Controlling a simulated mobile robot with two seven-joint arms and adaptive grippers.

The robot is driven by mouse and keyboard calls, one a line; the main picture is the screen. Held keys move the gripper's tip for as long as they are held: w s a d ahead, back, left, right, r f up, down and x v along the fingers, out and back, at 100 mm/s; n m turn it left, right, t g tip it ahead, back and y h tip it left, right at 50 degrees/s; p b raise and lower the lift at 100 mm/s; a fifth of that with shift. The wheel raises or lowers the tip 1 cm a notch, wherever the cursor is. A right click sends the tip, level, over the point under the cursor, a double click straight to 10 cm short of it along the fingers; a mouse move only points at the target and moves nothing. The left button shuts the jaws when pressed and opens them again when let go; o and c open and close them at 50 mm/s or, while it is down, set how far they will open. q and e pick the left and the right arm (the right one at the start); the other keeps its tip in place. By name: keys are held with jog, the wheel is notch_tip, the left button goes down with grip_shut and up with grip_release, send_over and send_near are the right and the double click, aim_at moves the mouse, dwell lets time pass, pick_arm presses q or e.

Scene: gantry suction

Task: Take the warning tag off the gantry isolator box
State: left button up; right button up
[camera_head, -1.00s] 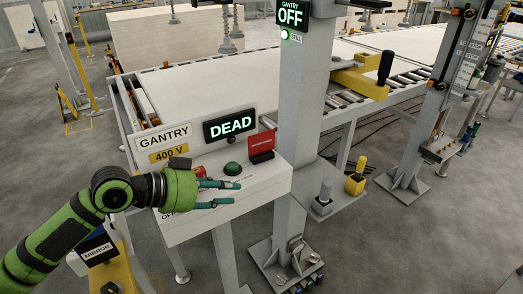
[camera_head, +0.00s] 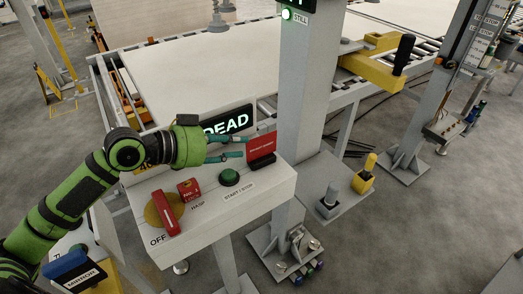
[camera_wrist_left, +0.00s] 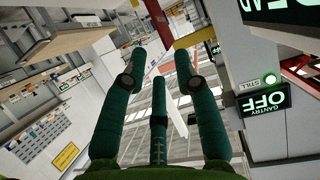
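The isolator box (camera_head: 245,208) is a white box on a post, with a red handle (camera_head: 166,211) on a yellow disc near the word OFF. A small red tag with white lettering (camera_head: 189,188) sits beside the HASP label. A red card (camera_head: 262,146) stands in a black holder at the box's far right corner. My left gripper (camera_head: 242,146) is over the far edge of the box, fingers pointing right towards the red card; I cannot tell if they touch it. In the left wrist view its three fingers (camera_wrist_left: 160,75) are spread with nothing between them. My right gripper is not in view.
A green START/STOP button (camera_head: 229,177) is on the box top. The DEAD display (camera_head: 231,122), partly covered by my gripper, stands behind. A grey column (camera_head: 305,100) rises close to the right.

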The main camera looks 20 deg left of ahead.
aim_at(260, 138)
pick_arm(q)
jog(key=x, duration=0.2)
jog(key=shift+w+d+p, duration=0.1)
jog(key=shift+w+p, duration=0.25)
jog(key=shift+p, duration=0.05)
jog(key=shift+w+f, duration=0.3)
jog(key=shift+w+d+r+p, duration=0.15)
jog(key=shift+w+d+p, duration=0.8)
jog(key=shift+p, duration=0.25)
jog(key=shift+p+x, duration=0.35)
jog(key=shift+x, duration=0.8)
jog(key=shift+w+f, duration=0.3)
jog(key=shift+f, duration=0.15)
jog(key=shift+a, duration=0.1)
jog(key=shift+s, duration=0.15)
jog(key=shift+c, duration=1.3)
grip_shut()
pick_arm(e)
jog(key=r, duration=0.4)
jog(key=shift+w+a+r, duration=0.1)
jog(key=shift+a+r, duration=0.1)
